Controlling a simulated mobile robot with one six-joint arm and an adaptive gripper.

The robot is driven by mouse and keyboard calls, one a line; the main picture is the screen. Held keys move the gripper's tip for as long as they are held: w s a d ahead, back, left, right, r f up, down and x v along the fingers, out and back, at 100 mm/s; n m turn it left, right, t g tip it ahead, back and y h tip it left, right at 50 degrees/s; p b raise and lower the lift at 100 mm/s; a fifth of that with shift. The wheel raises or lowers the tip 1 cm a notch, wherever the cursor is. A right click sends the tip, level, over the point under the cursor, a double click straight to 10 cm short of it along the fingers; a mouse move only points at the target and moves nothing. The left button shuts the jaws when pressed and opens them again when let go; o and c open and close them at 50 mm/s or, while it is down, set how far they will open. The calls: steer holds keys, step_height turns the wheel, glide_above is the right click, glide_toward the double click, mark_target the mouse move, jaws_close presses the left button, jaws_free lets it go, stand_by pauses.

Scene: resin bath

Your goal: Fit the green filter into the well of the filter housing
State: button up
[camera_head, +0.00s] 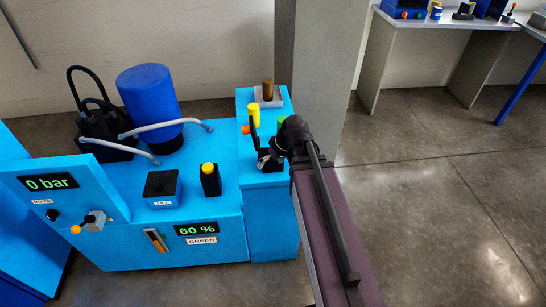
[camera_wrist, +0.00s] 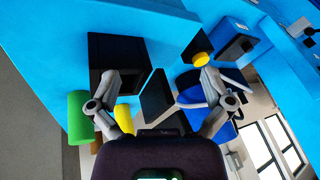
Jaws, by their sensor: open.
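The green filter (camera_head: 281,121) stands on the blue side cabinet beside the yellow cylinder, partly hidden by my arm. In the wrist view the green filter (camera_wrist: 80,118) is outside my left finger, apart from the jaws. My gripper (camera_head: 267,158) is low over the cabinet's front part; in the wrist view my gripper (camera_wrist: 160,88) is open with nothing held. A black square box (camera_wrist: 115,48) with a dark opening, seemingly the filter housing, lies ahead of the left finger. A black plate (camera_wrist: 157,95), possibly its raised lid, shows between the fingers. The well's inside is too dark to read.
A yellow cylinder (camera_head: 253,115) and a brown cylinder (camera_head: 267,90) on a grey block stand farther back on the cabinet. A black post with a yellow top (camera_head: 210,180), a FILL box (camera_head: 162,188) and a blue drum (camera_head: 150,100) stand left. A grey pillar (camera_head: 320,60) rises behind.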

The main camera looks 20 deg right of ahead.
steer(key=s+a+f+m+g+h+b, duration=0.2)
steer(key=s+a+f+h+b, duration=0.1)
steer(key=s+f+b, duration=0.4)
step_height(320, 180, down, 2)
steer(key=shift+s+a+f+m+g+h, duration=0.2)
steer(key=shift+m+g+h, duration=0.1)
steer(key=shift+g, duration=0.1)
steer(key=c, duration=0.6)
